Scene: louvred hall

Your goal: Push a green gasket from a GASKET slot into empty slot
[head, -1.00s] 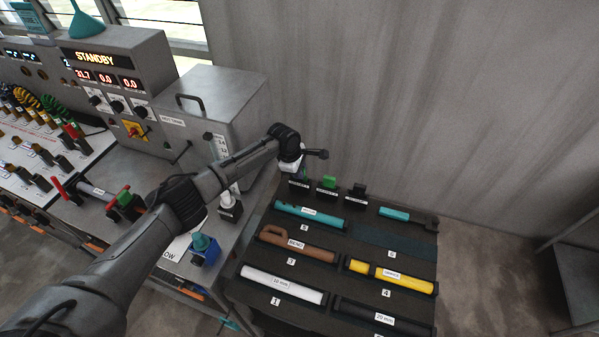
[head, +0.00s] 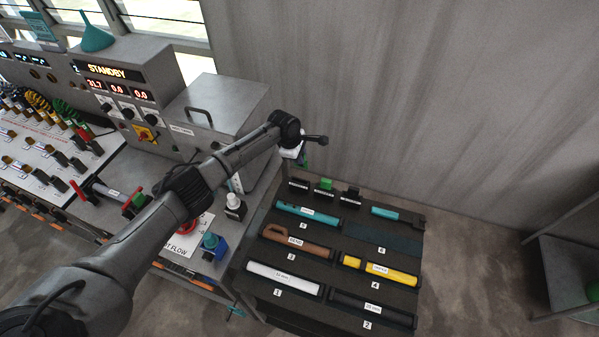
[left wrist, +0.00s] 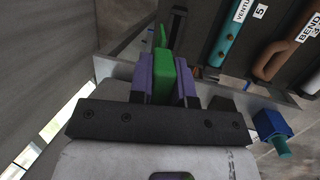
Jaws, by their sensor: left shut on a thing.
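My left gripper (left wrist: 165,84) is shut on a green gasket (left wrist: 164,70). In the left wrist view the gasket stands between its two purple finger pads. In the head view the gripper (head: 302,152) is above the far left corner of the dark tray, and a little of the held green (head: 305,161) shows under the wrist. Three small black slot holders stand in the tray's back row: left (head: 299,185), middle (head: 325,190) and right (head: 350,196). The middle one has a green piece (head: 326,183) in it. Their labels are too small to read. My right gripper is not in view.
The dark tray (head: 385,237) holds teal, brown, white and yellow tubes in numbered places. A bench with a white bottle (head: 235,207), a blue valve (head: 214,246) and a grey box (head: 217,112) stands to its left. A wall rises behind.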

